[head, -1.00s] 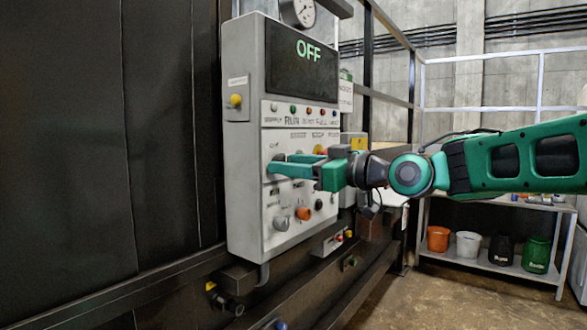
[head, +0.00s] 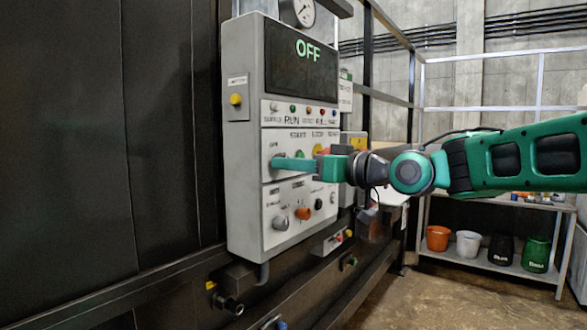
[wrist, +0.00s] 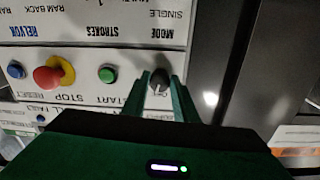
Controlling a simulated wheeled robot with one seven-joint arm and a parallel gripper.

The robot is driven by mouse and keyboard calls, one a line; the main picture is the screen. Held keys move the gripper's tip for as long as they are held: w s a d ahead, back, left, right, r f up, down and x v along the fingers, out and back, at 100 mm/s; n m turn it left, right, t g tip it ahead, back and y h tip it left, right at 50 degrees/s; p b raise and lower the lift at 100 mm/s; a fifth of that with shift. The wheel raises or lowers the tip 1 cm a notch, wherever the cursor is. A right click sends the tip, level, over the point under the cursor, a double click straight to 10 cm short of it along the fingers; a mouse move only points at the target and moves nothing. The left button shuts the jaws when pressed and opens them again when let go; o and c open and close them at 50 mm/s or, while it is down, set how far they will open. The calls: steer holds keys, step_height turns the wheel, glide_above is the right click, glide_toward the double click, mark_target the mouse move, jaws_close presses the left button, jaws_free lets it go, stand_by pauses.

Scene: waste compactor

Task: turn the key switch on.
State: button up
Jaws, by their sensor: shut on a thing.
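The key switch (wrist: 159,81) is a dark knob on the pale panel in the wrist view, beside the green button. My gripper (wrist: 161,84) has its two green fingers on either side of it, shut on it. In the head view my gripper (head: 276,163) reaches the panel from the right, and its fingers hide most of the switch. The display (head: 302,58) at the top of the control box reads OFF in green.
The green START button (wrist: 107,74) and the red stop button (wrist: 48,76) with its yellow part lie close to the fingers. Below, a grey knob (head: 280,223) and an orange knob (head: 303,214) stick out. A shelf with buckets (head: 467,244) stands at right.

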steer(key=m, duration=0.8)
steer(key=shift+r+m, duration=0.2)
steer(key=shift+m, duration=0.2)
steer(key=shift+w, duration=0.1)
steer(key=o, duration=1.1)
steer(key=shift+f, duration=0.1)
steer(key=shift+c, duration=0.2)
steer(key=v, duration=1)
steer(key=shift+d, duration=0.35)
